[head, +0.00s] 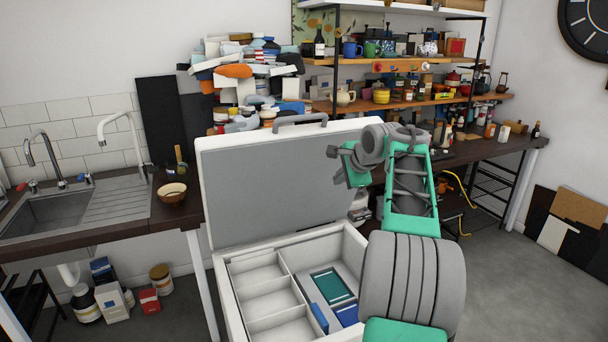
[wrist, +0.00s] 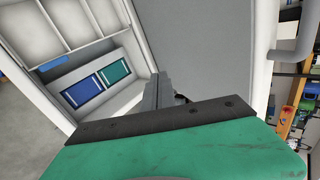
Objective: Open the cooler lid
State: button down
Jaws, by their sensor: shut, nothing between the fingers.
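The white cooler (head: 222,290) stands open in front of me. Its lid (head: 270,185), with a grey inner panel, is raised nearly upright at the back, and a grey handle (head: 300,119) shows on its top edge. In the wrist view the lid's grey panel (wrist: 215,50) fills the middle, with the handle (wrist: 295,45) at the right. My gripper (wrist: 160,80) is shut and empty, close to the inner side of the lid near its right part. I cannot tell whether it touches the lid. In the head view my arm partly hides the fingers and the cooler's right side.
The cooler holds white compartments (head: 268,298) and blue and green packs (head: 333,285). A counter with a sink (head: 50,215) and bowl (head: 172,193) is at left. Loaded shelves (head: 420,100) stand behind. Open floor (head: 510,280) lies at right.

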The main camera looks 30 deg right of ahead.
notch_tip(320, 180, down, 8)
jog(key=a+y+b, duration=0.1)
jog(key=a+b, duration=0.1)
jog(key=n+t+h, duration=0.1)
jog(key=t+h, duration=0.2)
jog(key=t, duration=1)
send_near(299, 138)
jog(key=p+x, duration=0.3)
jog(key=x, duration=0.4)
jog(key=shift+d+f+p, duration=0.1)
jog(key=shift+p, duration=0.25)
